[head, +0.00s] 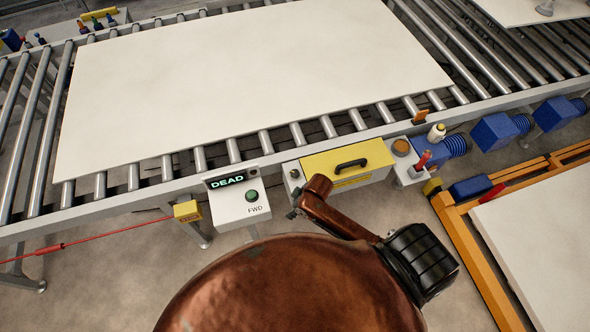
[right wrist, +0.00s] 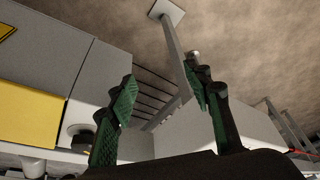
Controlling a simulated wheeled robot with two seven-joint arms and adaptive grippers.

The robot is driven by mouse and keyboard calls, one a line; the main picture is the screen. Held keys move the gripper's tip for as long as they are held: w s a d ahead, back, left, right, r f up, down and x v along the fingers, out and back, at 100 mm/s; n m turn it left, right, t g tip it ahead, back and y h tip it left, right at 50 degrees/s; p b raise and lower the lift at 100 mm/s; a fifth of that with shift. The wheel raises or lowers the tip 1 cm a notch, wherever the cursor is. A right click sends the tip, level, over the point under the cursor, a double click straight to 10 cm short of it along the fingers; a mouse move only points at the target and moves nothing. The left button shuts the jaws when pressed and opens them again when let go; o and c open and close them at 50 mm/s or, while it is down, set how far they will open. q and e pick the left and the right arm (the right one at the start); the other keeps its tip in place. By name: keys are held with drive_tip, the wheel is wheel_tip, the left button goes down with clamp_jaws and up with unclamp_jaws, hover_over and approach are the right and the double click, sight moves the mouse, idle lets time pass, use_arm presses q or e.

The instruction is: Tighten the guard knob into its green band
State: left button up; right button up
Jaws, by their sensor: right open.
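The yellow guard (head: 333,160) with a black handle lies at the conveyor's near side. A small round knob (head: 294,173) sits on the grey plate at its left end. I take it as the guard knob. In the right wrist view a dark, round-topped knob (right wrist: 78,138) shows beside the yellow panel (right wrist: 30,117), close to the left finger. My right gripper (head: 292,208) is just below the knob in the head view, partly hidden by its wrist. Its green-padded fingers (right wrist: 161,98) are apart with nothing between them. I cannot make out a green band. My left gripper is out of view.
A control box (head: 240,210) with a green button and a "DEAD" display stands left of the guard. An orange-brown round knob (head: 400,147) and a red lever (head: 423,160) are to its right. A large pale board (head: 250,80) lies on the rollers.

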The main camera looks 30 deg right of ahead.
wheel_tip(320, 180, up, 4)
drive_tip(key=w+a+n, duration=0.2)
drive_tip(key=w, duration=0.1)
wheel_tip(320, 180, up, 8)
drive_tip(key=n+g+h, duration=0.2)
drive_tip(key=n+g, duration=0.1)
drive_tip(key=n, duration=0.2)
hover_over(295, 172)
drive_tip(key=shift+s+a+f, duration=0.15)
drive_tip(key=shift+a+f, duration=0.05)
drive_tip(key=shift+a, duration=0.2)
drive_tip(key=shift+d+r, duration=0.15)
drive_tip(key=shift+d, duration=0.15)
wheel_tip(295, 172, down, 8)
drive_tip(key=shift+r, duration=0.2)
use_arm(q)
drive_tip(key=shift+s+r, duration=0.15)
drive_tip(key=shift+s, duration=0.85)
use_arm(e)
drive_tip(key=shift+c, duration=0.6)
